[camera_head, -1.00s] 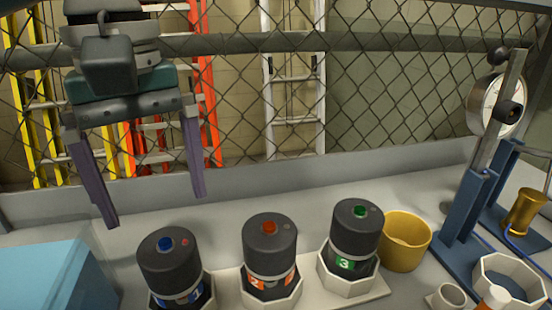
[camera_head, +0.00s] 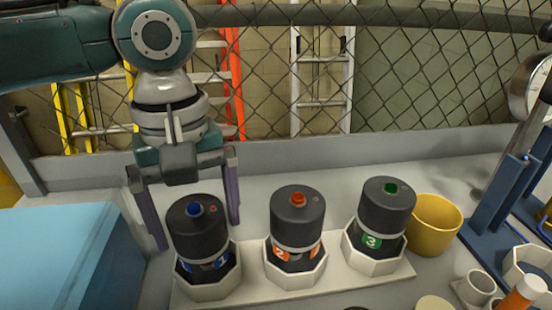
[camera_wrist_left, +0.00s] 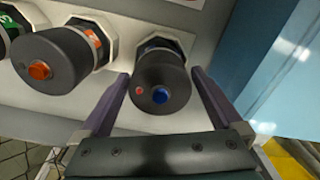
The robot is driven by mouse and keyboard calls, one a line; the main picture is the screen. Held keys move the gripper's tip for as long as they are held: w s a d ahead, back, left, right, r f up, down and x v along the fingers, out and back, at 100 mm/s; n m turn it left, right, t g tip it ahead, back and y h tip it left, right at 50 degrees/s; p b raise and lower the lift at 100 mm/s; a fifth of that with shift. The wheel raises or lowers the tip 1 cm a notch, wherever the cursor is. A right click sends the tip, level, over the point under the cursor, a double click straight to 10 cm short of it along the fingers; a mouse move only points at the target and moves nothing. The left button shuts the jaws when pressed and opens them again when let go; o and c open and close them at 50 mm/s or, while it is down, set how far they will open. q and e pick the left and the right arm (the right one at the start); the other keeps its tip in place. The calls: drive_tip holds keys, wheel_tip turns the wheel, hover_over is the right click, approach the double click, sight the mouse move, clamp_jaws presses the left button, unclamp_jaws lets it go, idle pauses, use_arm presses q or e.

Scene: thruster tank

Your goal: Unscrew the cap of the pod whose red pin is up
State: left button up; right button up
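Pod 1 (camera_head: 207,262) has a dark cap (camera_head: 197,228) with a blue centre button and a small red pin (camera_head: 213,209) showing on top. Pod 2 (camera_head: 296,250) has an orange button and pod 3 (camera_head: 385,225) a green one; no red pin shows on their caps. My left gripper (camera_head: 199,233) is open, pointing down, with one finger on each side of pod 1's cap. In the left wrist view the cap (camera_wrist_left: 162,78) lies between the open fingers (camera_wrist_left: 158,75), with small gaps; contact is not evident. My right gripper is out of view.
The pods stand in octagonal sockets on a pale base (camera_head: 345,275). A blue box (camera_head: 65,255) is close on the left. A yellow cup (camera_head: 435,226) stands right of pod 3, near a blue gauge stand (camera_head: 495,205). A chain-link fence is behind.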

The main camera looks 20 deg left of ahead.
use_arm(q)
drive_tip(key=c, duration=0.9)
idle(0.3)
drive_tip(key=shift+r+n+p, duration=0.2)
drive_tip(key=shift+n+p, duration=0.1)
drive_tip(key=shift+p, duration=0.2)
drive_tip(key=shift+n+p, duration=1.3)
drive_tip(key=shift+p, duration=0.4)
drive_tip(key=shift+n+p, duration=2.6)
drive_tip(key=shift+p, duration=0.1)
drive_tip(key=shift+s+n+p, duration=0.15)
drive_tip(key=shift+n+p, duration=1.7)
drive_tip(key=shift+n, duration=0.65)
drive_tip(key=shift+n+p, duration=0.65)
drive_tip(key=shift+n, duration=0.55)
drive_tip(key=shift+f+n, duration=0.15)
drive_tip(key=shift+n, duration=0.65)
